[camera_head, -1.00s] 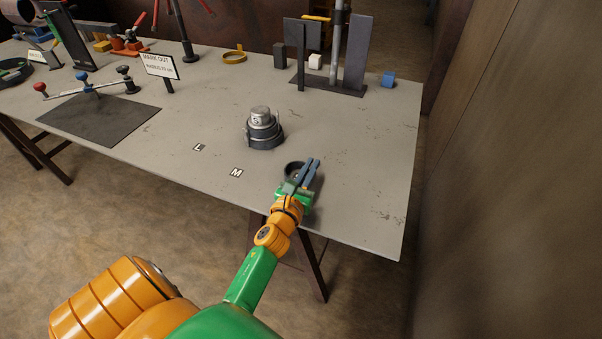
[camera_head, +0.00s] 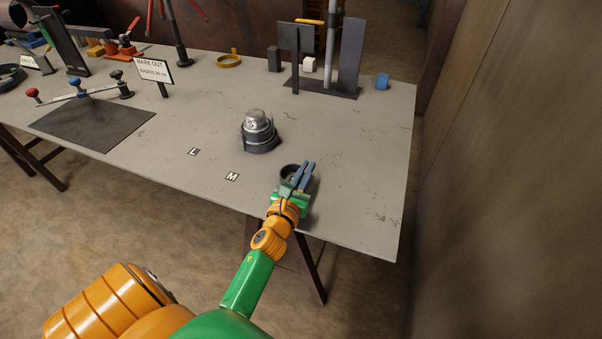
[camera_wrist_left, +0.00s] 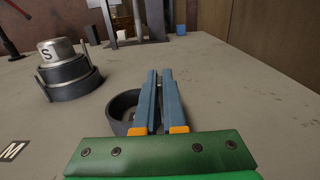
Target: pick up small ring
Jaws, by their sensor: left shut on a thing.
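A small dark grey ring (camera_head: 289,171) sits near the front edge of the table, and it also shows in the left wrist view (camera_wrist_left: 121,103). My left gripper (camera_head: 307,165) reaches over it from the front. Its two blue-grey fingers (camera_wrist_left: 160,74) are close together and shut on the ring's right side, hiding that part of the wall. The ring appears to be at table level; I cannot tell if it is clear of the surface. A stepped steel stack (camera_head: 258,133) with a top marked S stands behind and left of it. My right gripper is not in view.
Labels L (camera_head: 194,152) and M (camera_head: 232,176) lie on the grey table (camera_head: 345,190). A dark stand with upright plates (camera_head: 325,90) and a blue cube (camera_head: 381,81) are at the back right. A yellow ring (camera_head: 229,61) lies farther back. The table's right side is clear.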

